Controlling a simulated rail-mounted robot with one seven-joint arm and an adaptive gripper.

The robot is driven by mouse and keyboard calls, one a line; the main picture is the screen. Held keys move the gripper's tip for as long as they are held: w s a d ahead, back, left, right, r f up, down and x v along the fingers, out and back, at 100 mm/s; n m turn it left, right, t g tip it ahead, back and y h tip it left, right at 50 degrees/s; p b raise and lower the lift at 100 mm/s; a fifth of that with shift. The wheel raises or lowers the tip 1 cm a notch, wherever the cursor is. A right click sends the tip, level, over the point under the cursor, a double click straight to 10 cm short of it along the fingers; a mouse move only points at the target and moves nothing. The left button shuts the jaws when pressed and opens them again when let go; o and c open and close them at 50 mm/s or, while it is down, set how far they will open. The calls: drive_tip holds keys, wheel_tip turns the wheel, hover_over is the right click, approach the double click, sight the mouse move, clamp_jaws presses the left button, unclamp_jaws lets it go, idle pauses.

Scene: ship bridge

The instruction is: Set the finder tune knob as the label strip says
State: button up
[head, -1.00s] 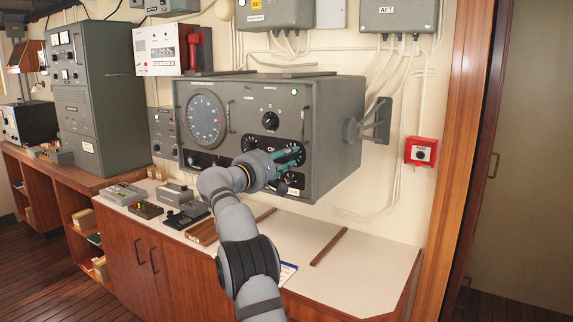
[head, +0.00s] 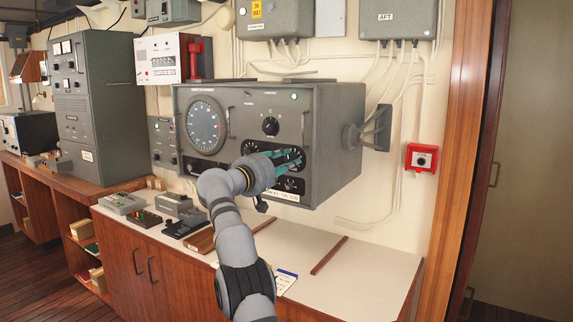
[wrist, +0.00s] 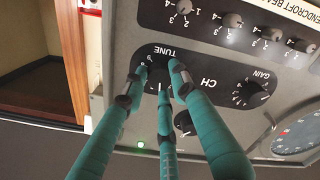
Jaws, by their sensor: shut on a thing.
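The grey finder cabinet (head: 340,120) is fixed above the counter, with a round dial at its left. My gripper (head: 292,158) is at its lower right panel, its teal fingers against the face. In the wrist view, which is upside down to the panel, the fingers (wrist: 160,75) close around the tune knob (wrist: 157,77) beside the printed word TUNE. The fingers hide most of the knob and part of its scale, so I cannot tell its setting. A white label strip (head: 284,197) is on the cabinet's lower edge; I cannot read it fully.
The CH knob (wrist: 187,122) and gain knob (wrist: 248,95) are close beside the fingers. A row of small numbered knobs (wrist: 232,22) is near too. Small boxes and a key device (head: 185,224) stand on the counter (head: 370,265). A red call box (head: 421,158) is on the wall.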

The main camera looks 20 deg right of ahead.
drive_tip(key=m, duration=0.4)
drive_tip(key=shift+a+r+m, duration=0.1)
drive_tip(key=shift+r+m, duration=0.2)
idle(0.5)
drive_tip(key=o, duration=1.2)
drive_tip(key=shift+f, duration=0.15)
drive_tip(key=shift+c, duration=0.2)
drive_tip(key=shift+a, duration=0.1)
drive_tip(key=shift+s+a, duration=0.25)
drive_tip(key=shift+a, duration=0.2)
drive_tip(key=v, duration=1)
drive_tip(key=shift+s+a, duration=0.2)
